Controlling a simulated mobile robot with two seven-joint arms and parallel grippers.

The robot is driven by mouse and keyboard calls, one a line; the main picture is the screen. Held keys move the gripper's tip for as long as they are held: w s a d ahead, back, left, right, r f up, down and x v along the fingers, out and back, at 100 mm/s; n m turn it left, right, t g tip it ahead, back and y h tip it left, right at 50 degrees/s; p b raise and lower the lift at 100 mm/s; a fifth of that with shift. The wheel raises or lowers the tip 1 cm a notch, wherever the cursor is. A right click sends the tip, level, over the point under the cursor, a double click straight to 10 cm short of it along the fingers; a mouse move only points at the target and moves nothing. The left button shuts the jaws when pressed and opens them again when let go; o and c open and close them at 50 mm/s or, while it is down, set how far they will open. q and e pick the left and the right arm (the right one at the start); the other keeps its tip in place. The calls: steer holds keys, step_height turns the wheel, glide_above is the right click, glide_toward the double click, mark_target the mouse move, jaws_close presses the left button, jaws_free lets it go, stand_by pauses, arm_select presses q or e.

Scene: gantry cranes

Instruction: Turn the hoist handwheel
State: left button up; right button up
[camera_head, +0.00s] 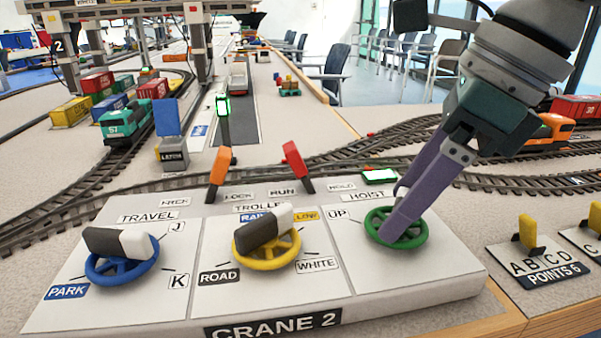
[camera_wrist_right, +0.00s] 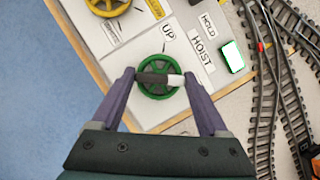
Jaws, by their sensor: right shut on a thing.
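The green hoist handwheel (camera_head: 373,223) lies at the right of the Crane 2 panel (camera_head: 345,290), beside the UP and HOIST labels. It also shows in the right wrist view (camera_wrist_right: 157,62), with a black and white grip bar (camera_wrist_right: 155,78) across it. My right gripper (camera_head: 393,228) comes down from the upper right, its purple fingers at the wheel. In the right wrist view the right gripper (camera_wrist_right: 160,79) has one finger at each end of the bar, shut on it. The black end is at left, the white at right. In the head view the fingers hide the bar.
A blue travel wheel (camera_head: 122,281) and a yellow trolley wheel (camera_head: 267,256) share the panel. An orange lever (camera_head: 218,175) and a red lever (camera_head: 297,165) stand behind them. Rail tracks run behind the panel. A points plate (camera_head: 540,265) lies to the right.

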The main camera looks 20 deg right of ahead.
steer(key=n+g+y+b, duration=0.1)
steer(key=n, duration=0.2)
steer(key=shift+w, duration=0.1)
steer(key=shift+n+g+y+b, duration=0.3)
steer(key=shift+n+g+b, duration=0.25)
steer(key=shift+n, duration=1.45)
steer(key=shift+r, duration=0.1)
steer(key=o, duration=1.2)
steer(key=shift+d, duration=0.1)
steer(key=shift+o, duration=0.2)
steer(key=w+p+v, duration=0.1)
steer(key=p+v, duration=0.1)
steer(key=v, duration=0.7)
steer(key=shift+s+d+r, duration=0.15)
steer(key=shift+s+r, duration=0.25)
